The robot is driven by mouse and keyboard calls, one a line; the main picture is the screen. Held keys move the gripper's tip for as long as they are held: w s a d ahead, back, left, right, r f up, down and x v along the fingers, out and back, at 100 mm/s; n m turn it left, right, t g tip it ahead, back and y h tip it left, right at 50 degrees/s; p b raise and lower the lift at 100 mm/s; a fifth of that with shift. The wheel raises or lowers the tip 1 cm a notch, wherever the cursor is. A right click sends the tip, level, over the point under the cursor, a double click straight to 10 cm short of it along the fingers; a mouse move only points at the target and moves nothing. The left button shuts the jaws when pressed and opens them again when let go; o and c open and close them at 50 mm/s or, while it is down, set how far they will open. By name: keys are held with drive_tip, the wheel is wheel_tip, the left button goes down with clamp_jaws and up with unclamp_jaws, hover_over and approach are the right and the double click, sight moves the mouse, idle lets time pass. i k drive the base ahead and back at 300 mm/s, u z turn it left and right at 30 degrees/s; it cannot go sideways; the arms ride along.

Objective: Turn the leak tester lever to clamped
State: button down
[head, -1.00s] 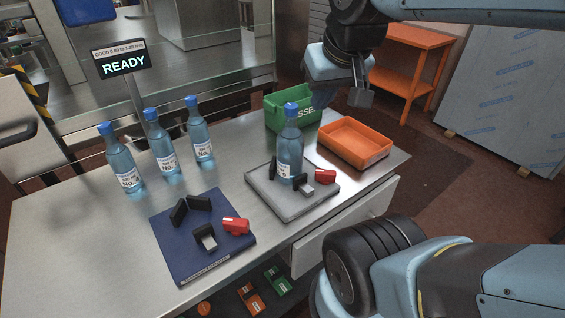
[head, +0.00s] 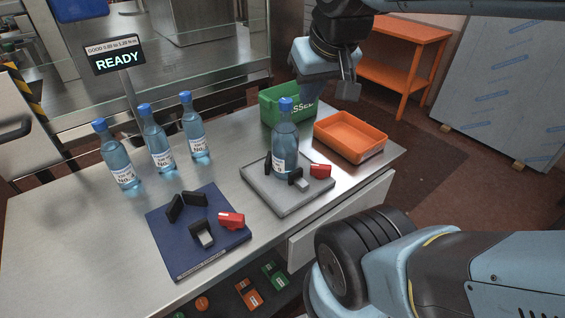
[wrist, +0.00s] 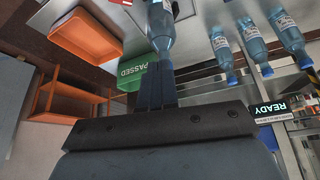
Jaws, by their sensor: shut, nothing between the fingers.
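A grey plate (head: 262,196) on the bench carries a standing blue-capped bottle (head: 284,143), black blocks, a grey pad and a red lever (head: 320,171) at its right. A blue plate (head: 182,258) nearer me has black blocks, a grey pad and a red lever (head: 231,220) but no bottle. I cannot read which plate is the leak tester. My gripper (head: 348,91) is shut and empty, in the air above the orange tray and right of the bottle's cap. In the wrist view the closed fingers (wrist: 156,88) overlap the bottle's cap end, without visible contact.
Several blue bottles (head: 120,168) stand at the bench's left. A READY display (head: 117,61) is behind them. A green PASSED bin (head: 271,108) and an orange tray (head: 380,153) stand behind the grey plate. The bench's front left is clear.

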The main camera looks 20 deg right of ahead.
sight(320, 171)
drive_tip(key=z, duration=0.65)
drive_tip(key=k, duration=1.7)
drive_tip(key=u, duration=0.6)
drive_tip(key=i, duration=1)
drive_tip(key=z, duration=0.1)
